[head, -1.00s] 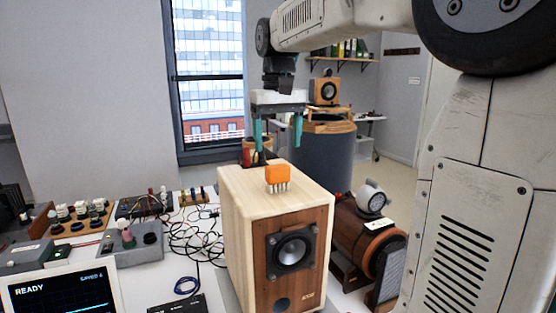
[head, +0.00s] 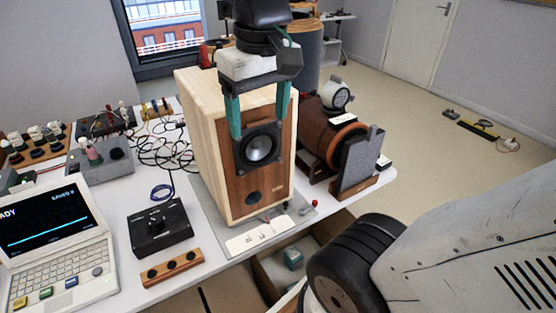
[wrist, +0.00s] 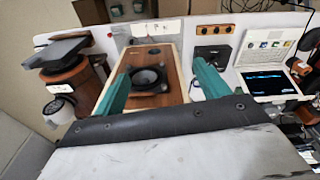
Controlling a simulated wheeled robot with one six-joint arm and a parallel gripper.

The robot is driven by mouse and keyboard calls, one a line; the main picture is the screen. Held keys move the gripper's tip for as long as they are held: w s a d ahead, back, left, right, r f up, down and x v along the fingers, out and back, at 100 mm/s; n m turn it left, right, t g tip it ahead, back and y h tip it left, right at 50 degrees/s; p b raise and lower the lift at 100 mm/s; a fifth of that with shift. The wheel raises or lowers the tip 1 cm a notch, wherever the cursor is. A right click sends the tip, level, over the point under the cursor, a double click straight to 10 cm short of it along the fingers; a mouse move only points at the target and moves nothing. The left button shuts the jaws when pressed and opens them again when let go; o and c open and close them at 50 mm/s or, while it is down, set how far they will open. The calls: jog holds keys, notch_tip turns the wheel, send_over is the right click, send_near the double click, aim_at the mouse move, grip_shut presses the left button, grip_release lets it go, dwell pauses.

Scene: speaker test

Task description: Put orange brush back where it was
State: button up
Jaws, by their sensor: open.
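The orange brush does not show in either view now. My gripper covers part of the speaker's top in the head view, so the brush may be hidden there. The wooden speaker (head: 207,150) stands upright on a grey mat on the table, its dark driver facing front. It also shows in the wrist view (wrist: 172,42). My gripper (head: 259,122) is open, with its two teal fingers pointing down before the speaker's upper front in the head view.
A brown cylinder device (head: 330,137) with a grey panel stands right of the speaker. A black box (head: 160,228), a wooden strip (head: 172,268) and a laptop-like instrument (head: 60,250) are to the left. An open drawer or box (head: 268,275) with a teal item lies below the table's front edge.

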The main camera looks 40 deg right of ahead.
jog(key=s+a+f, duration=0.1)
jog(key=s+f, duration=0.5)
jog(key=shift+a+f+n, duration=0.25)
jog(key=shift+f+n, duration=0.05)
jog(key=shift+f, duration=0.1)
